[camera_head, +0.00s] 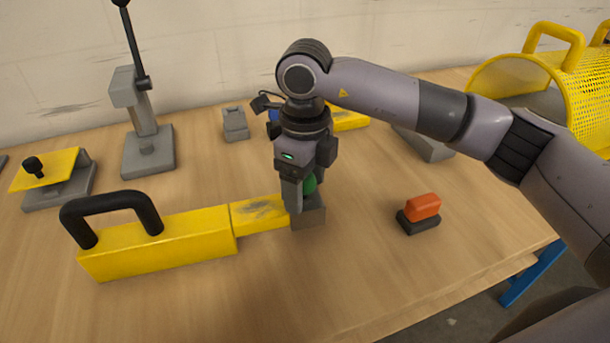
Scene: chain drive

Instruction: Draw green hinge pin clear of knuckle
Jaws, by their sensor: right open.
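The green hinge pin (310,184) shows as a small green patch at the top of the grey knuckle block (310,214). The knuckle block stands at the right end of a yellow bar (260,213). My right gripper (300,193) points down directly over the block, with its fingers around or beside the green pin. It is open. The fingers and wrist hide most of the pin, so I cannot tell whether they touch it. My left gripper is not in view.
A yellow block with a black handle (155,243) adjoins the bar on the left. A lever stand (148,150) and a yellow plate with a black knob (48,170) stand behind. An orange-topped block (422,208) sits right. A yellow mesh guard (585,95) is at far right. The front table is clear.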

